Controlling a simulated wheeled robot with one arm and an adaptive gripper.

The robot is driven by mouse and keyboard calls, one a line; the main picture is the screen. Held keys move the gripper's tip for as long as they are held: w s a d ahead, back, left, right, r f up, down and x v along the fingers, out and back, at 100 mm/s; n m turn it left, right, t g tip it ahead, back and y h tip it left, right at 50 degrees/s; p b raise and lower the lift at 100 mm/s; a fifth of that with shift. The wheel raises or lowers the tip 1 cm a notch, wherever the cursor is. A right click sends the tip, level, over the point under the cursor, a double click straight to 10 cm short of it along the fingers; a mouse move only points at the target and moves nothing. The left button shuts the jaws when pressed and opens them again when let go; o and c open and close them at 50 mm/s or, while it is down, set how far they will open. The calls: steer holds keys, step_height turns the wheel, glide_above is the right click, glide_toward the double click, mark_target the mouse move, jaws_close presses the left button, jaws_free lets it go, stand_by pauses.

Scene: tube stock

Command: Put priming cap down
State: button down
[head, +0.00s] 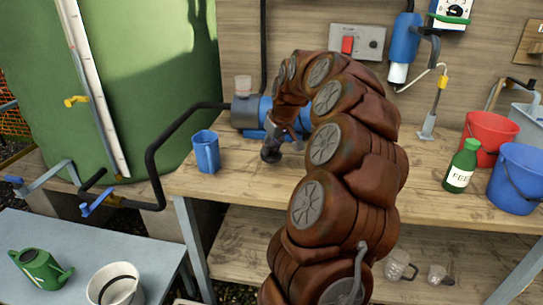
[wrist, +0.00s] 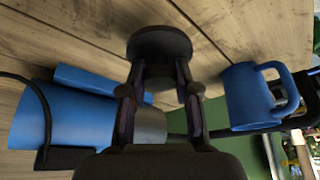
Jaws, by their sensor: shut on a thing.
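The priming cap, a dark round piece with a wide disc top and a narrower neck, shows in the wrist view (wrist: 160,43) and, small, in the head view (head: 271,154). My gripper (wrist: 160,88) is shut on its neck, one finger on each side. In the head view my gripper (head: 276,142) points down at the wooden bench (head: 345,185), to the right of the blue jug. The cap is at or just above the bench top; I cannot tell whether it touches. The blue pump (head: 246,112) stands behind, partly hidden by my arm; it also shows in the wrist view (wrist: 75,120).
The blue jug (head: 206,152) stands left of the cap. A green bottle (head: 462,166), a red bucket (head: 490,138) and a blue bucket (head: 516,180) stand at the bench's right. A black pipe (head: 160,150) runs to the pump. Bench room between jug and cap is clear.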

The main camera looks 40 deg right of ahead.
mark_target(274, 152)
steer(key=shift+f, duration=1.7)
steer(key=shift+f, duration=0.2)
steer(key=c, duration=0.8)
jaws_free()
steer(key=shift+c, duration=0.2)
steer(key=shift+r, duration=0.15)
